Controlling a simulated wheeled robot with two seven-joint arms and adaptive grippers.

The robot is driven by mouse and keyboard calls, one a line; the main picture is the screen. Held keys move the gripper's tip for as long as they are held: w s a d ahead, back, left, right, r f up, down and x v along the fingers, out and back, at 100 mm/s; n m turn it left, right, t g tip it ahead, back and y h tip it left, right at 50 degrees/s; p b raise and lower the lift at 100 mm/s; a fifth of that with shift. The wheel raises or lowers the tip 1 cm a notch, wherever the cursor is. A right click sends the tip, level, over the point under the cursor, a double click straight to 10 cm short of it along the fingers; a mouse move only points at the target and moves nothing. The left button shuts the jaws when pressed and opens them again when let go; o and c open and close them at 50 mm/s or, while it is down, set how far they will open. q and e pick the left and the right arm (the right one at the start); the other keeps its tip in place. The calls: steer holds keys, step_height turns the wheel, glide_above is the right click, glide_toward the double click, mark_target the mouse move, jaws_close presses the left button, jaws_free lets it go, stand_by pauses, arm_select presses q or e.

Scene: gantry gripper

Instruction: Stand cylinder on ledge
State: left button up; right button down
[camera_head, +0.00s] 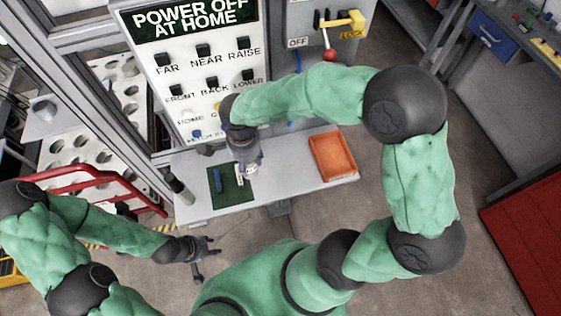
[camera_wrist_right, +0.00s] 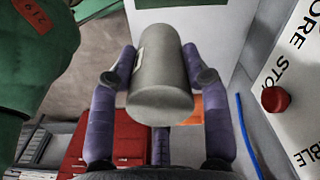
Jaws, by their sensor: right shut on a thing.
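A grey ledge (camera_head: 285,186) juts out below the control panel. My right gripper (camera_head: 246,160) is above its middle, by the right edge of a green mat. My left gripper (camera_head: 206,258) is open and empty, off the ledge's front left side.
The green mat (camera_head: 228,198) bears a small blue item (camera_head: 217,180). An orange tray (camera_head: 332,155) lies at the ledge's right end. A dark upright rod (camera_head: 180,188) stands at its left end. The panel (camera_head: 190,70) with several switches rises behind. The ledge's front middle is clear.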

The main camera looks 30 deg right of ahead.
steer(key=shift+w+d+f+b, duration=0.2)
steer(key=shift+d+f+b, duration=0.1)
steer(key=shift+d+f, duration=1.7)
steer(key=shift+w+d+f+b, duration=0.25)
steer(key=shift+d+f+b, duration=0.1)
steer(key=shift+d+f, duration=1.7)
steer(key=shift+w+d+f+b, duration=0.2)
steer(key=shift+d+f+b, duration=0.1)
steer(key=shift+d+f, duration=1.7)
steer(key=shift+f, duration=0.15)
steer(key=c, duration=0.7)
jaws_free()
steer(key=shift+a, duration=0.1)
steer(key=shift+o, duration=0.6)
